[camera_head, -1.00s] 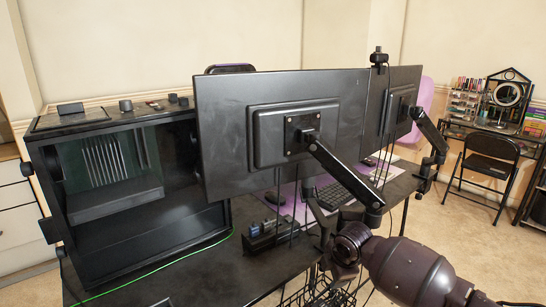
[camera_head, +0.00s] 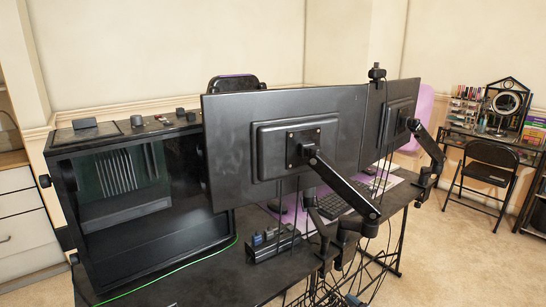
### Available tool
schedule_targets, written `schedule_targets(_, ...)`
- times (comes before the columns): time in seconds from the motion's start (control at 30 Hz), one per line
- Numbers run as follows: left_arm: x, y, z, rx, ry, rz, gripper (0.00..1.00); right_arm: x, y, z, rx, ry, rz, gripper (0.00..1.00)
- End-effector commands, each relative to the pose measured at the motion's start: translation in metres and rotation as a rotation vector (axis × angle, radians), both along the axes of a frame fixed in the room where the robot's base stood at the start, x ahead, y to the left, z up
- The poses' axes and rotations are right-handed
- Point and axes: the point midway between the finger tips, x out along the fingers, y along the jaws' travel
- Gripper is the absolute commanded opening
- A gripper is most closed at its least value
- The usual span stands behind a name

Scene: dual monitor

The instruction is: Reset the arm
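Two black monitors stand on arms at the desk's edge, seen from behind. The near monitor (camera_head: 225,140) fills the middle of the head view, and the far monitor (camera_head: 374,125) stands to its right. The near monitor's arm (camera_head: 345,185) runs down to a clamp at the desk edge. The far monitor's arm (camera_head: 428,145) bends down at the right end of the desk. Neither of my grippers and neither of my arms shows in the view.
A black open-fronted computer case (camera_head: 85,225) stands on the dark desk (camera_head: 205,280) at left. Cables hang below the desk's near edge. A folding chair (camera_head: 488,165) and a small vanity table stand at right. The carpet (camera_head: 450,265) at lower right is clear.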

Motion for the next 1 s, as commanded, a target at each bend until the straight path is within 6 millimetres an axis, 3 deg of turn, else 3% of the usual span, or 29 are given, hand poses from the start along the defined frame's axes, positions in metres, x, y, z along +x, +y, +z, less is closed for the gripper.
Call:
schedule_targets(0.33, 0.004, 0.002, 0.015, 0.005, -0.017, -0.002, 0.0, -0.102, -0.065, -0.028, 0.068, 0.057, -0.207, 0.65)
schedule_targets(0.7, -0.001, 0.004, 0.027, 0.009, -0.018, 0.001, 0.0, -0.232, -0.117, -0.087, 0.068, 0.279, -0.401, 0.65)
schedule_targets(0.83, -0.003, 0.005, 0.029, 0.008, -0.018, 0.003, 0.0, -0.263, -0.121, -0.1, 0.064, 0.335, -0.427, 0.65)
schedule_targets(1.0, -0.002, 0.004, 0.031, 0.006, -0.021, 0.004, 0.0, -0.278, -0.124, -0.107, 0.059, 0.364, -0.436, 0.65)
